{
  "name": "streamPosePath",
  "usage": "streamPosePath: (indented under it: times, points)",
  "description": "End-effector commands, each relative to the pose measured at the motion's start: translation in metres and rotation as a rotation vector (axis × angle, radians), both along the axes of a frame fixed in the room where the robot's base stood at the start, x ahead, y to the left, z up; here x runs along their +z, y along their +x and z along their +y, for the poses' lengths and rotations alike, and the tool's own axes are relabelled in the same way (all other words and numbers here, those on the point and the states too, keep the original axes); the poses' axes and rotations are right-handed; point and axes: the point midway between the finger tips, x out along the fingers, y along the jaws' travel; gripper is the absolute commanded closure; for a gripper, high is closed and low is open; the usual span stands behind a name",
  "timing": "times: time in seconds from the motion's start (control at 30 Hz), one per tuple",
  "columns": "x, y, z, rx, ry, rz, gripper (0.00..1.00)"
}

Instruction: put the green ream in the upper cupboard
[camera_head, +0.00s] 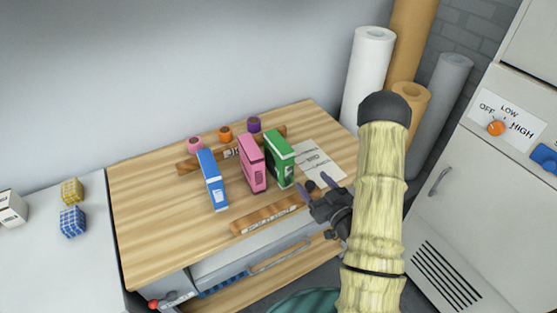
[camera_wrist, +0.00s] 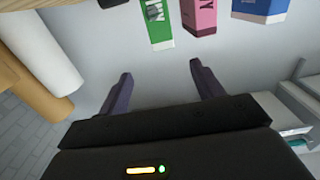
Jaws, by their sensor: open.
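The green ream (camera_head: 283,160) stands upright on the wooden worktop (camera_head: 150,235), at the right end of a row with a pink ream (camera_head: 252,165) and a blue ream (camera_head: 212,180). In the wrist view the green ream (camera_wrist: 157,24) shows at the top, beyond the fingertips. My gripper (camera_head: 318,187) is open and empty, just right of and in front of the green ream, apart from it. Its spread fingers show in the wrist view (camera_wrist: 160,72). An upper cupboard cannot be surely made out; a pale cabinet front (camera_head: 532,42) is cut off at the upper right.
Pink, orange (camera_head: 225,134) and purple pots stand behind the reams. Labelled wooden strips (camera_head: 266,215) and a paper sheet (camera_head: 318,160) lie on the worktop. Tall rolls (camera_head: 367,70) stand right of it. A cabinet with an orange dial (camera_head: 496,128) is at right.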

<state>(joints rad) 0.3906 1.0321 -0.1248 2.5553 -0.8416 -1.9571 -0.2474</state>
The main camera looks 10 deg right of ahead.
Motion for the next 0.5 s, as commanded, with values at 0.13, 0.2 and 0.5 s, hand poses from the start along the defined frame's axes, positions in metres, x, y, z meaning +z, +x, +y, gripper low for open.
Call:
streamPosePath:
  times: [0.13,0.2,0.5]
  points:
    - [0.000,0.000,0.000,0.000,-0.001,0.001,0.34]
    - [-0.001,0.002,0.000,0.000,-0.002,-0.001,0.34]
    - [-0.004,0.018,0.006,0.003,-0.004,-0.002,0.34]
